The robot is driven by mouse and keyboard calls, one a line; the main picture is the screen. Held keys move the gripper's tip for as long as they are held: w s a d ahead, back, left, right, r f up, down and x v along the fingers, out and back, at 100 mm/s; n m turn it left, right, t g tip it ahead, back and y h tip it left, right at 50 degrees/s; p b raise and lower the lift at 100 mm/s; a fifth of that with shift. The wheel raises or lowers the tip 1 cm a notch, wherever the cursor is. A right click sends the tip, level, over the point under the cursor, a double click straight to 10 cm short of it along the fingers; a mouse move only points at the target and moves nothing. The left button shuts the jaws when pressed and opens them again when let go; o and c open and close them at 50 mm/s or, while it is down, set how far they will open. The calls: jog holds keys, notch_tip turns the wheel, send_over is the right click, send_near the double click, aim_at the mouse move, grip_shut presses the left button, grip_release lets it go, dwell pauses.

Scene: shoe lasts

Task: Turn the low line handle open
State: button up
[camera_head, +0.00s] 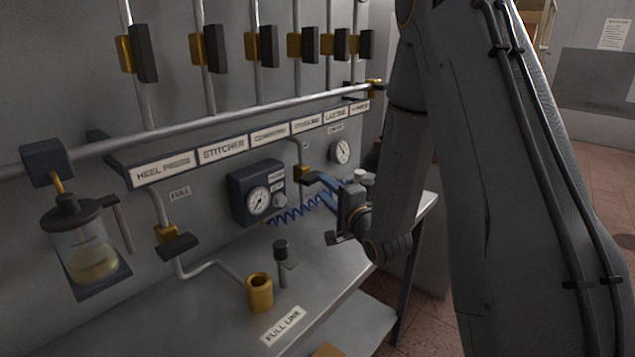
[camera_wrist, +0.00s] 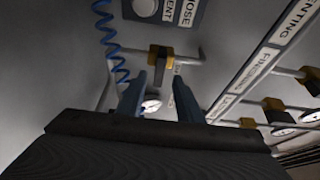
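A yellow valve (camera_head: 301,173) with a dark handle sits on a thin pipe below the label strip, just beyond my gripper. I cannot read a "low" label by it. In the wrist view a yellow valve body (camera_wrist: 160,50) with a dark lever (camera_wrist: 166,74) lies ahead, between the lines of my two fingers. My gripper (camera_wrist: 158,84) is open, with a finger on each side and nothing visible held. No contact with the lever is clear. In the head view my wrist and fingers partly cover this area. Another yellow valve (camera_head: 166,233) with a dark crosswise handle (camera_head: 178,246) is at left, near a "FULL" label.
A gauge box (camera_head: 257,193) and a coiled blue hose (camera_head: 298,207) are left of my gripper. A brass cup (camera_head: 259,292) and a dark-topped post (camera_head: 281,260) stand on the bench. Several upper valves line the wall above a long rail (camera_head: 215,122). An oil jar (camera_head: 86,250) hangs at left.

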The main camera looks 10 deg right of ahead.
aim_at(316, 181)
jog(key=shift+p+x, duration=0.45)
jog(key=shift+x, duration=2.05)
grip_shut()
